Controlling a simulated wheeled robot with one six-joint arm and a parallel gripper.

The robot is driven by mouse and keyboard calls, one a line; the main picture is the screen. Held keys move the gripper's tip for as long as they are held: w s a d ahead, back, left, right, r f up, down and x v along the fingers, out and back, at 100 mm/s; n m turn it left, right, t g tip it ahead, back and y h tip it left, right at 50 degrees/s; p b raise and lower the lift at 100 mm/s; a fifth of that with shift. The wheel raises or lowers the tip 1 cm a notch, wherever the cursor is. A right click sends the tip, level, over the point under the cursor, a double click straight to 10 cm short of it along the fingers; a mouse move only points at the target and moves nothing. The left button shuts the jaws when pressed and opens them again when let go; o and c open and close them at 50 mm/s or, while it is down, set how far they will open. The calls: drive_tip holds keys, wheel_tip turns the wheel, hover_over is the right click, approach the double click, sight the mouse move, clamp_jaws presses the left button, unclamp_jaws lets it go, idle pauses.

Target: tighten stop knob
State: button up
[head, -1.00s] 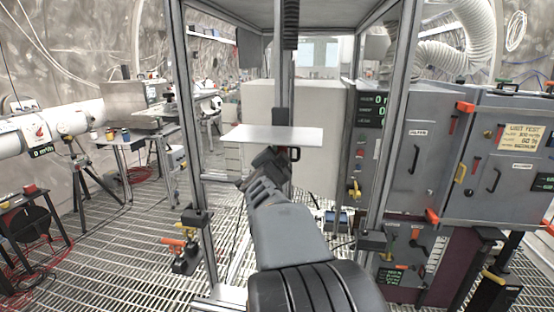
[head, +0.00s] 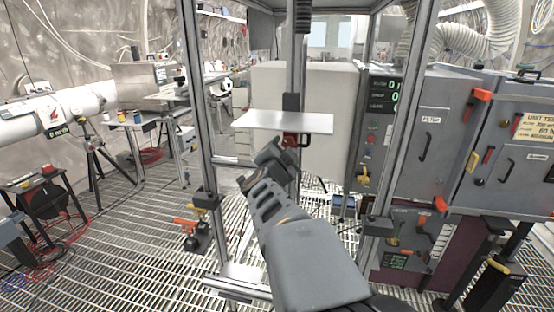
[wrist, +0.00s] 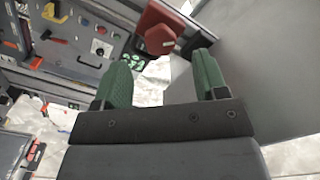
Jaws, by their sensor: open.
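In the wrist view a red knob (wrist: 160,39) on a dark red block shows just beyond my green fingertips. In the head view a small red part (head: 290,140) shows beneath a pale horizontal plate (head: 283,122) on the frame's upright; it looks like the same knob, partly hidden by my gripper. My gripper (wrist: 164,60) is open, one finger on each side of the knob's line, with nothing between the fingers. The knob appears ahead of the tips; I cannot tell the exact gap. In the head view my gripper (head: 270,155) is just below the plate.
Metal frame posts (head: 198,130) stand left and right of my arm. A black handle (head: 304,141) is beside the red part. Grey cabinets (head: 428,140) with handles and switches stand at right. A grey panel (wrist: 255,65) closes in on the right in the wrist view.

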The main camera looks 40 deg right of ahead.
drive_tip(key=p+v, duration=0.3)
drive_tip(key=v, duration=0.4)
drive_tip(key=shift+a, duration=0.25)
drive_tip(key=shift+s, duration=0.15)
